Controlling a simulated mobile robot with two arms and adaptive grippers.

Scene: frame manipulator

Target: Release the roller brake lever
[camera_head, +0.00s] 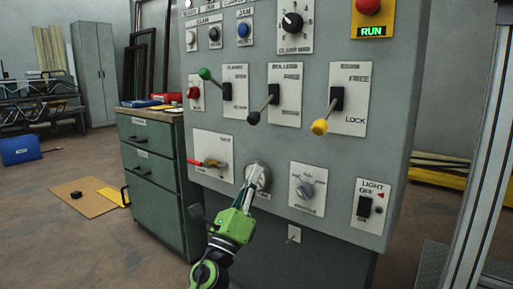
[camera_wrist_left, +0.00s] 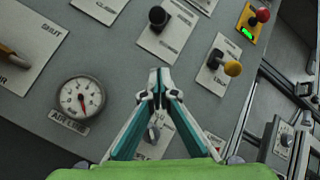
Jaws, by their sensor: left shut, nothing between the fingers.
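The lever with the yellow knob (camera_head: 320,127) sits on the panel's plate marked FREE at the top and LOCK below. Its arm slants down and left, with the knob near the LOCK end. In the left wrist view the yellow knob (camera_wrist_left: 232,68) is to the right of my fingertips. My left gripper (camera_head: 252,182) is shut and empty in front of the panel, below and left of the yellow knob and apart from it. Its closed fingers also show in the left wrist view (camera_wrist_left: 158,76). My right gripper is not in view.
A black-knobbed lever (camera_head: 254,118) and a green-knobbed lever (camera_head: 205,74) are left of the yellow one. An air line gauge (camera_wrist_left: 80,97) and a grey rotary knob (camera_head: 306,191) are low on the panel. A metal post (camera_head: 487,150) stands at right.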

